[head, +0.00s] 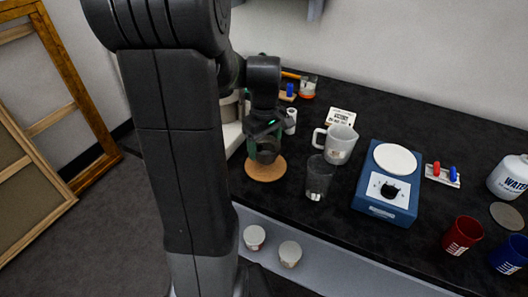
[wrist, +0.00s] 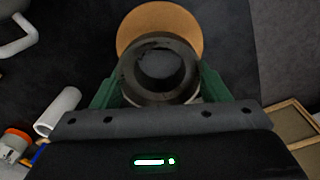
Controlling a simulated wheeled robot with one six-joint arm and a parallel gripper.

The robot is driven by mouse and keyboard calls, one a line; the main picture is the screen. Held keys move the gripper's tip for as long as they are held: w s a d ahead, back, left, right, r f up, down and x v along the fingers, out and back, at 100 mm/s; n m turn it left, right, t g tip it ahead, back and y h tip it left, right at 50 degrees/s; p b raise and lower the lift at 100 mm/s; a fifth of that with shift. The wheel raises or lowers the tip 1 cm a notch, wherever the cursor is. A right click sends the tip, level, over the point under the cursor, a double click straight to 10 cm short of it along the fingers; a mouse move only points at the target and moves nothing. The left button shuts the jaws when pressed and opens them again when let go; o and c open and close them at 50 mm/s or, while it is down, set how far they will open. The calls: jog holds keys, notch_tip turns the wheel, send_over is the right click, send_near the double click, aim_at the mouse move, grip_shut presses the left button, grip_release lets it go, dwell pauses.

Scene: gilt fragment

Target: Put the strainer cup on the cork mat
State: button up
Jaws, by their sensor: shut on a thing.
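The strainer cup (head: 267,157) is dark grey and round with an open top. It also shows in the wrist view (wrist: 130,80) as a thick ring between two green fingers. My gripper (head: 265,137) is shut on it; its fingers also show in the wrist view (wrist: 158,90). The round cork mat (head: 265,175) lies on the black bench near its left front edge. In the wrist view the mat (wrist: 160,16) shows beyond the cup, partly hidden by it. The cup is over the mat's far part in the head view. I cannot tell whether it touches the mat.
A clear glass beaker (head: 318,178) and a white jug (head: 338,145) stand right of the mat. A blue hotplate (head: 388,185) is farther right. A white roll (head: 291,122) stands behind the mat. Two small lidded pots (head: 289,254) are below the bench top.

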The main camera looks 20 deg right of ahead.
jog(key=shift+f, duration=1.35)
jog(key=shift+f, duration=0.2)
jog(key=o, duration=1)
jog(key=shift+c, duration=0.2)
jog(key=shift+r, duration=0.1)
notch_tip(320, 180, up, 12)
jog(key=shift+r+p, duration=0.15)
jog(key=shift+p, duration=0.25)
